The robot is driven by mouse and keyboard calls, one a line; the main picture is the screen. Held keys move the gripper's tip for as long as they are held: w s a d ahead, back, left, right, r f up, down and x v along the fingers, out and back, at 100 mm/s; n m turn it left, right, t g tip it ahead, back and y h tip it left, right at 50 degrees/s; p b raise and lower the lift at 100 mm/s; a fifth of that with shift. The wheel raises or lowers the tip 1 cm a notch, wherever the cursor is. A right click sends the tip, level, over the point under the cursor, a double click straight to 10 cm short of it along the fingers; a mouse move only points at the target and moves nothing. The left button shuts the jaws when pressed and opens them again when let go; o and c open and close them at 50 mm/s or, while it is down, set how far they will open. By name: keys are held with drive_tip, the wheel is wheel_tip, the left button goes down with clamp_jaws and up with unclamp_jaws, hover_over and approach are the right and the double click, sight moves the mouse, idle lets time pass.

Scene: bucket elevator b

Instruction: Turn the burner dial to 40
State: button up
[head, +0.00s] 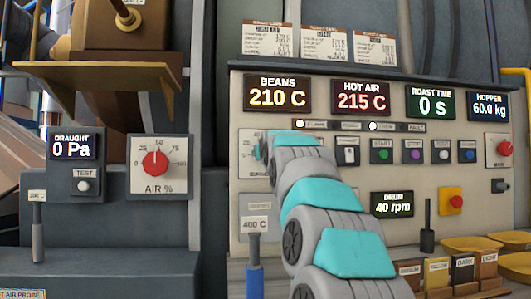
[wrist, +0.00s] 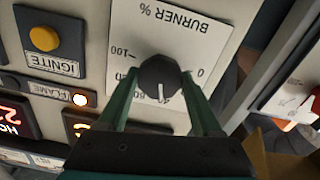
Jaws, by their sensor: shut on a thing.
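The burner dial (wrist: 152,72) is a dark round knob with a white pointer line, on a pale plate marked BURNER %, upside down in the wrist view. My gripper (wrist: 160,76) is shut on the dial, one green finger on each side. The pointer aims toward the bottom of the wrist view, between the 0 on the right and the 100 on the left. The figures near the pointer are partly hidden by the dial and fingers, so its exact reading is unclear. In the head view my arm hides the dial.
Beside the burner plate are a yellow IGNITE button (wrist: 43,38) and a lit FLAME lamp (wrist: 80,99). Displays show BEANS 210 C (head: 277,94) and HOT AIR 215 C (head: 360,98). A red AIR % dial (head: 155,163) is at left. Levers (head: 427,228) stand out below.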

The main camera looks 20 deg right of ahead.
drive_tip(key=o, duration=1.4)
drive_tip(key=shift+c, duration=0.2)
drive_tip(key=b+v, duration=0.1)
drive_tip(key=v, duration=0.6)
drive_tip(key=shift+s+b, duration=0.35)
drive_tip(key=shift+s, duration=0.05)
drive_tip(key=shift+a, duration=0.15)
